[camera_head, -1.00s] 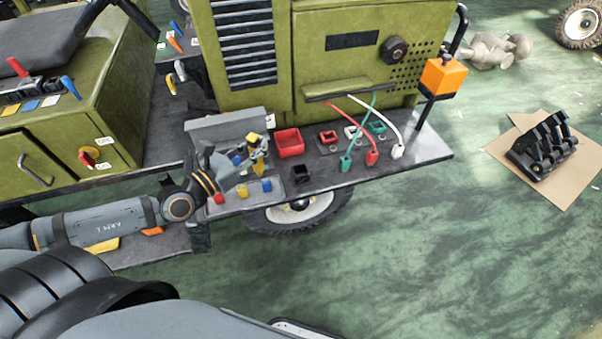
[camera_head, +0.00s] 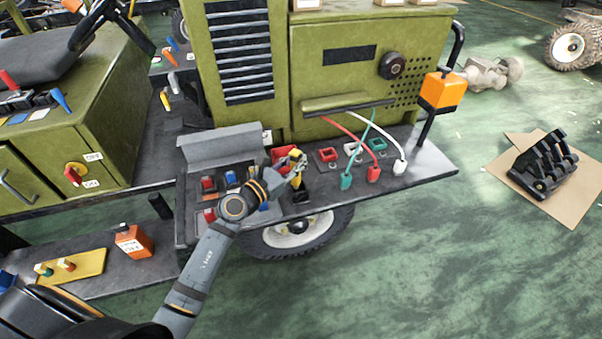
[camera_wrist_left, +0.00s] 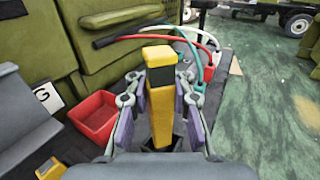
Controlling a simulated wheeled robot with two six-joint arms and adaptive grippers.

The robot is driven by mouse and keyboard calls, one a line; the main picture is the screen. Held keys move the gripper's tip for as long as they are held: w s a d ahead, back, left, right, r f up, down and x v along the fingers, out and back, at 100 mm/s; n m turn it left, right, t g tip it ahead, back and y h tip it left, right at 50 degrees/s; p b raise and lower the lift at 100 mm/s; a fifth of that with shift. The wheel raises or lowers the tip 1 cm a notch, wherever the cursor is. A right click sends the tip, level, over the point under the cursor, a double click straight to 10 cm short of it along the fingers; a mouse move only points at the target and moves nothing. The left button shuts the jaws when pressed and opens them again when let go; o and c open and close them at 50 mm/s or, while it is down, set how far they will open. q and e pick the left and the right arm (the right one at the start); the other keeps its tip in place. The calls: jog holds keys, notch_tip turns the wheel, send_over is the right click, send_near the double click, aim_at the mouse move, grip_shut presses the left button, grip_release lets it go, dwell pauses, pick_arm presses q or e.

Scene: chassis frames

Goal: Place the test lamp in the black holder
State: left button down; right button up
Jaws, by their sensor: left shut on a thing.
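The test lamp, yellow with a dark band near its top (camera_head: 296,158), stands roughly upright in my left gripper (camera_head: 290,168). In the left wrist view the lamp (camera_wrist_left: 161,100) is between the two fingers (camera_wrist_left: 160,113), which are shut on it. The black holder (camera_head: 301,197) is on the dark shelf right below the lamp. In the left wrist view, a dark shape (camera_wrist_left: 170,143) shows around the lamp's lower end. I cannot tell whether that end is inside the holder or just above it. My right gripper is not in view.
A red tray (camera_wrist_left: 95,116) is close to the left of the gripper. Red, white and green cables (camera_head: 372,172) end in plugs on the shelf's right part. A grey raised panel (camera_head: 220,148) stands behind my left arm. An orange lamp box (camera_head: 441,90) is at the right corner.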

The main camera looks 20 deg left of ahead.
pick_arm(q)
jog(key=f, duration=0.1)
jog(key=f+b, duration=0.1)
jog(key=f, duration=0.2)
jog(key=shift+w+d+b, duration=0.25)
jog(key=shift+w+b, duration=0.05)
jog(key=shift+w, duration=0.1)
jog(key=shift+f, duration=0.15)
jog(key=shift+f, duration=0.15)
jog(key=c, duration=1.1)
grip_release()
jog(key=shift+c, duration=0.2)
